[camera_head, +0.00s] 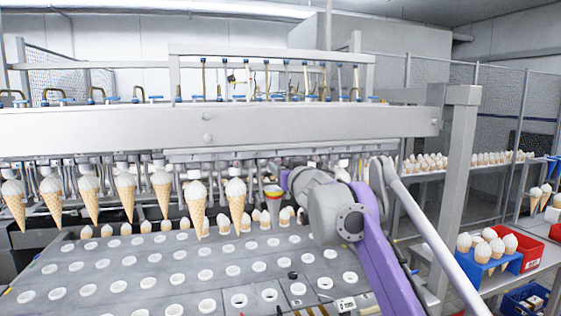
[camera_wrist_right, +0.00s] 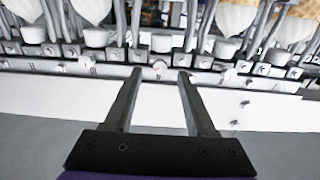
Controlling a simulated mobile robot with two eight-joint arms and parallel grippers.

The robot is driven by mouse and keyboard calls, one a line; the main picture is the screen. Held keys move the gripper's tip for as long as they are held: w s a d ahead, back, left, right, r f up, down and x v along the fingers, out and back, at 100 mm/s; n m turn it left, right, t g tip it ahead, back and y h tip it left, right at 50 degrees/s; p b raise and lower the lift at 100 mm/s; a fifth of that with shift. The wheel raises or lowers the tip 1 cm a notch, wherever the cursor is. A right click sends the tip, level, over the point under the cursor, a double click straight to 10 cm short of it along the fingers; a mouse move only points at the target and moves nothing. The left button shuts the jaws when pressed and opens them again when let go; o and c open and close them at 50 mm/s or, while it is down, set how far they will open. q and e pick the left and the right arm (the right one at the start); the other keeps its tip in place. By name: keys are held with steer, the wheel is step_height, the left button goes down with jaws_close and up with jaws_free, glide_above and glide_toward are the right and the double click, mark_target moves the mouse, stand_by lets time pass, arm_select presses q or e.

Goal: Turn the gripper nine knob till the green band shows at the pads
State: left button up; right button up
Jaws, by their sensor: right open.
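In the right wrist view, my right gripper (camera_wrist_right: 160,76) is open, with its two dark fingers pointing at a pale rail. A small round white knob (camera_wrist_right: 160,69) with a red mark sits on the rail, between the fingertips in the picture. I cannot tell whether the fingers reach around it or stop short. No number is readable, and I make out no green band there. In the head view my right arm reaches to the row of cone grippers (camera_head: 195,172), and its own wrist hides the fingertips. My left gripper is not in view.
Similar knobs (camera_wrist_right: 85,66) sit along the rail on both sides. Filled cones (camera_head: 127,190) hang in a row under the machine's beam (camera_head: 220,128). Below is a grey plate (camera_head: 120,268) with round holes. Blue (camera_head: 490,262) and red (camera_head: 535,246) crates with cones stand at right.

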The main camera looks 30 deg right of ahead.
mark_target(278, 162)
steer(key=shift+p+x, duration=0.3)
steer(key=shift+x, duration=1.35)
jaws_close()
